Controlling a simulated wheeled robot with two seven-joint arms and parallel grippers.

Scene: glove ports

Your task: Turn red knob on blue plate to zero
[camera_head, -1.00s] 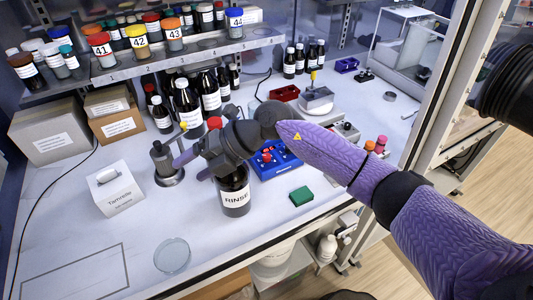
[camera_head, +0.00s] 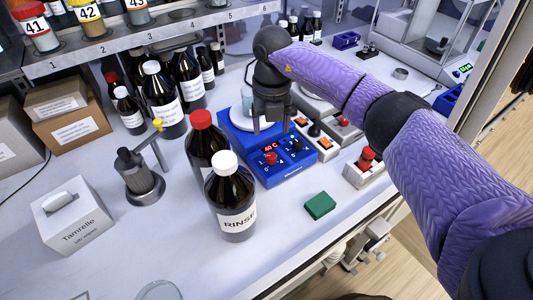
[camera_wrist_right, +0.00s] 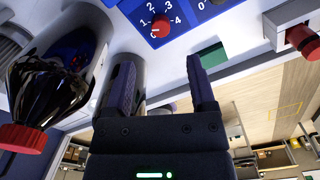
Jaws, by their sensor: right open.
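The blue plate (camera_head: 292,176) is a blue bench device with a lit red display reading about 60 C. The red knob (camera_head: 270,158) is on its front panel, with a black knob (camera_head: 296,146) to its right. In the right wrist view the red knob (camera_wrist_right: 160,25) has white numbers around it; I cannot read its pointer. My right gripper (camera_head: 272,128) points down above the plate, behind the knobs in the head view. It is open and empty; in the wrist view the knob lies beyond the gap between the fingers (camera_wrist_right: 160,75). My left gripper is out of view.
A white-capped RINSE bottle (camera_head: 231,190) and a red-capped bottle (camera_head: 206,145) stand close left of the plate. A box with a red button (camera_head: 366,160) and small devices are to the right. A green block (camera_head: 320,206) lies in front. A numbered shelf (camera_head: 160,42) spans the back.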

